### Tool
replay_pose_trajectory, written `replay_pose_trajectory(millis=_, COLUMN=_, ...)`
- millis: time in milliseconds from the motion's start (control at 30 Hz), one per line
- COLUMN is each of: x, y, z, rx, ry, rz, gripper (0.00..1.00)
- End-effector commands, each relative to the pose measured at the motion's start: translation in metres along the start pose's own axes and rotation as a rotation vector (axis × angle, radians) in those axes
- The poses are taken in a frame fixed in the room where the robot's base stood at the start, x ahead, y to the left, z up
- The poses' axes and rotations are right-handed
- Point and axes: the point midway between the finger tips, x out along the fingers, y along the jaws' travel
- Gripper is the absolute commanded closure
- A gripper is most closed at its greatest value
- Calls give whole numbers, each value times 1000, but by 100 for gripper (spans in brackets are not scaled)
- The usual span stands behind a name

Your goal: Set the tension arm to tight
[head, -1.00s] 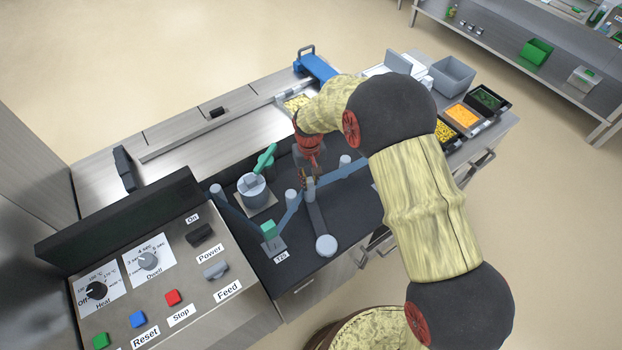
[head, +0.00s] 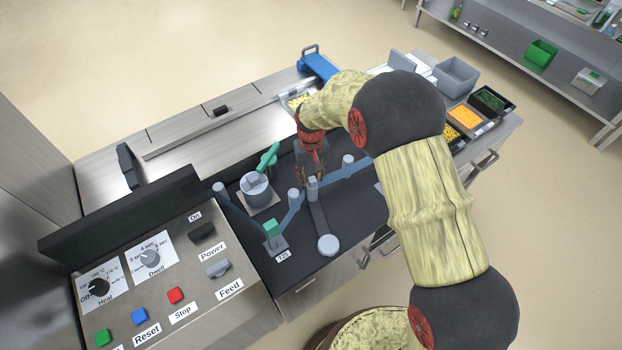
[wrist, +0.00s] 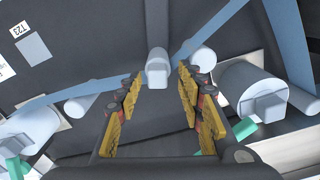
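The tension arm is a dark grey bar (head: 319,219) on the black deck. A pale round cap (head: 328,245) is at its near end and a pale upright post (head: 313,187) at its far end. My gripper (head: 313,178) points down at the far-end post. In the wrist view, my gripper (wrist: 160,75) has its yellow-padded fingers apart, one on each side of the post (wrist: 157,68), with gaps visible. I cannot tell whether the fingers reach below the post's top. No tight or loose marking is readable.
Blue film (head: 345,171) runs past the post and other rollers (head: 293,197). The control panel (head: 160,275) is at the near left. Food trays (head: 467,118) sit at the right.

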Motion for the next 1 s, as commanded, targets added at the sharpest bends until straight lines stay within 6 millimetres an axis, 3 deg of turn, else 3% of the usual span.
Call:
replay_pose_trajectory(millis=300, x=-64, y=-1, z=-1, rx=-1, ry=3, rz=0, gripper=62)
replay_pose_trajectory(millis=500, x=-93, y=-1, z=0, rx=-1, ry=1, rz=0, gripper=62)
replay_pose_trajectory(millis=700, x=-104, y=-1, z=0, rx=-1, ry=1, rz=0, gripper=62)
replay_pose_trajectory(millis=1000, x=-105, y=-1, z=0, rx=-1, ry=1, rz=0, gripper=62)
